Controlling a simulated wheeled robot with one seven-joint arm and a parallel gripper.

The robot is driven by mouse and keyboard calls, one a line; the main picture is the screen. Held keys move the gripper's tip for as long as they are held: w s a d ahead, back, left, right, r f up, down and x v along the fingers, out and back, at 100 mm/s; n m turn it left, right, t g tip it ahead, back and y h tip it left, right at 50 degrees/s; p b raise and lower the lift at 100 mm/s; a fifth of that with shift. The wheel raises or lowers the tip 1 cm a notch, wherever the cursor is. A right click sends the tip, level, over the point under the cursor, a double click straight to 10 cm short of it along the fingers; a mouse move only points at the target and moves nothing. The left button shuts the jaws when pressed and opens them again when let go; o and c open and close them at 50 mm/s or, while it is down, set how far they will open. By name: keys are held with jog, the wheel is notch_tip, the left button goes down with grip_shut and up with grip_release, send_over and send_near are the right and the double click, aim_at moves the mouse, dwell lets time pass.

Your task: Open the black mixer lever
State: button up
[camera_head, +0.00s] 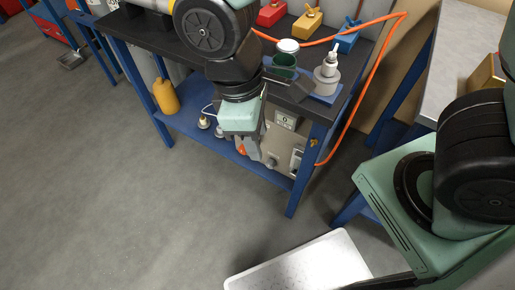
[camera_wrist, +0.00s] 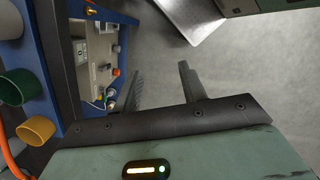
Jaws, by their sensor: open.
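I cannot pick out a black mixer lever for certain in either view. A beige panel with a label (camera_head: 285,122) stands under the dark bench top, partly hidden behind my arm. In the wrist view this beige equipment (camera_wrist: 92,45) shows at the upper left, with an orange knob (camera_wrist: 116,71) and a grey knob on its side. My gripper (camera_wrist: 160,72) is open and empty, its two dark fingers spread over grey floor. The equipment lies to the left of the fingers, apart from them. In the head view my arm hangs down in front of the bench.
The blue-framed bench (camera_head: 292,192) has a lower shelf with small fittings. On its top stand a green cup (camera_head: 284,64) and a grey bottle (camera_head: 327,75). An orange hose (camera_head: 372,85) hangs at its right end. A pale metal plate (camera_head: 300,268) is low in front.

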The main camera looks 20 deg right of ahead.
jog(key=w+a+f+n+t+h+b, duration=0.1)
jog(key=w+f+n+t+h+b, duration=0.35)
jog(key=f, duration=0.65)
jog(key=w+a+f+n+t+h+b, duration=0.1)
jog(key=w+f+n+t+h+b, duration=0.1)
jog(key=w+f+n+b, duration=0.65)
jog(key=w+a+f+t+h+b, duration=0.1)
jog(key=f+t+h+b, duration=0.25)
jog(key=f, duration=0.95)
jog(key=f+b+x, duration=0.1)
jog(key=b+x, duration=0.3)
jog(key=x, duration=1.2)
jog(key=shift+a+f+g+y, duration=0.25)
jog(key=shift+g+y, duration=0.05)
jog(key=shift+y, duration=0.1)
grip_shut()
